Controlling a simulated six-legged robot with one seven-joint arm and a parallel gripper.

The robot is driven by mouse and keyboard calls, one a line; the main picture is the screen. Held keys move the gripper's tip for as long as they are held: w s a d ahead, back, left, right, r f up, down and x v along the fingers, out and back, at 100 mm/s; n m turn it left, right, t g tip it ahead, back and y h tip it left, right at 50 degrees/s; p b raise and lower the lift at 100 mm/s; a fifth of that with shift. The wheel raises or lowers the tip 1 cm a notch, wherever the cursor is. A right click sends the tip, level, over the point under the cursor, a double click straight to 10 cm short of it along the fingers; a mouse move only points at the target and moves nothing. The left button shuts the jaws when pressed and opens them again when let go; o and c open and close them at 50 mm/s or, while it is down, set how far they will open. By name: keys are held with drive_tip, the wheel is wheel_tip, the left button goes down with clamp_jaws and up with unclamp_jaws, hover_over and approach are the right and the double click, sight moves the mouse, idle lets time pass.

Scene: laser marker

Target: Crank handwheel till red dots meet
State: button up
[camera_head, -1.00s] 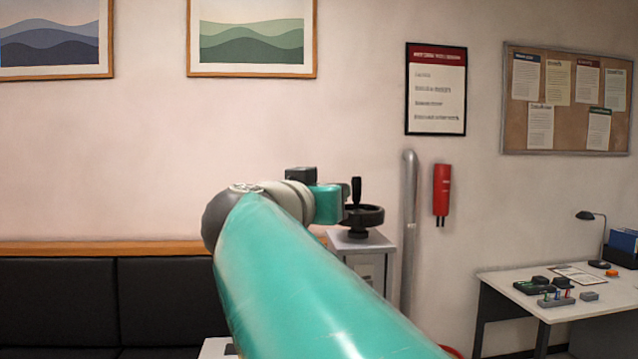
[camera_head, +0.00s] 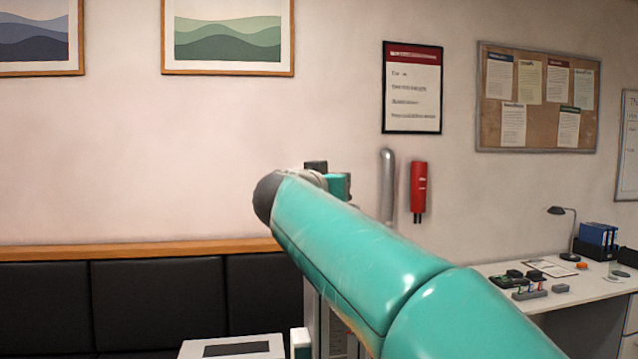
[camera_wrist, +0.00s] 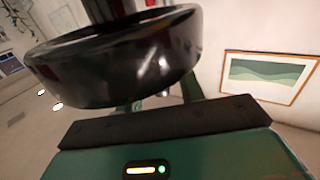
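The black handwheel (camera_wrist: 125,68) fills the top of the wrist view, its thick glossy rim close in front of the camera. A dark upright part, which may be its crank handle (camera_wrist: 108,8), is cut off at the top edge. My gripper (camera_wrist: 163,103) is right at the rim. Its two teal fingers show apart and pass behind the wheel, so their tips are hidden. I cannot tell whether they touch or hold anything. In the head view my teal arm covers the handwheel and most of its stand. No red dots show in either view.
A desk (camera_head: 585,300) with small devices and a lamp (camera_head: 567,232) stands at the right. A black padded bench (camera_head: 150,300) runs along the wall at the left. A grey pipe (camera_head: 388,185) and a red wall unit (camera_head: 418,188) are behind my arm.

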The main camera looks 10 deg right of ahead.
drive_tip(key=shift+w+d, duration=0.1)
clamp_jaws()
drive_tip(key=shift+m+h, duration=0.3)
drive_tip(key=shift+h, duration=0.1)
drive_tip(key=m+g+h, duration=0.2)
drive_tip(key=g, duration=0.1)
drive_tip(key=shift+d+h, duration=0.25)
drive_tip(key=shift+h, duration=0.15)
drive_tip(key=m+g+h, duration=0.1)
drive_tip(key=m+g, duration=0.1)
drive_tip(key=m+g+h, duration=0.2)
drive_tip(key=shift+s+d+f+g, duration=0.1)
drive_tip(key=shift+s+d+g, duration=0.1)
drive_tip(key=shift+d+g, duration=0.15)
drive_tip(key=m+g, duration=0.1)
drive_tip(key=m+g+h, duration=0.1)
drive_tip(key=g, duration=0.1)
drive_tip(key=m+g, duration=0.1)
drive_tip(key=shift+s+d+g+h, duration=0.3)
drive_tip(key=shift+d+g, duration=0.05)
drive_tip(key=shift+d, duration=0.05)
drive_tip(key=shift+s+d+m+g, duration=0.1)
drive_tip(key=shift+s+m+g, duration=0.05)
drive_tip(key=shift+m+g, duration=0.55)
drive_tip(key=shift+s+d+m+g, duration=0.15)
drive_tip(key=shift+m+g, duration=0.25)
drive_tip(key=shift+g, duration=0.5)
drive_tip(key=shift+s+g, duration=0.1)
drive_tip(key=shift+g, duration=0.3)
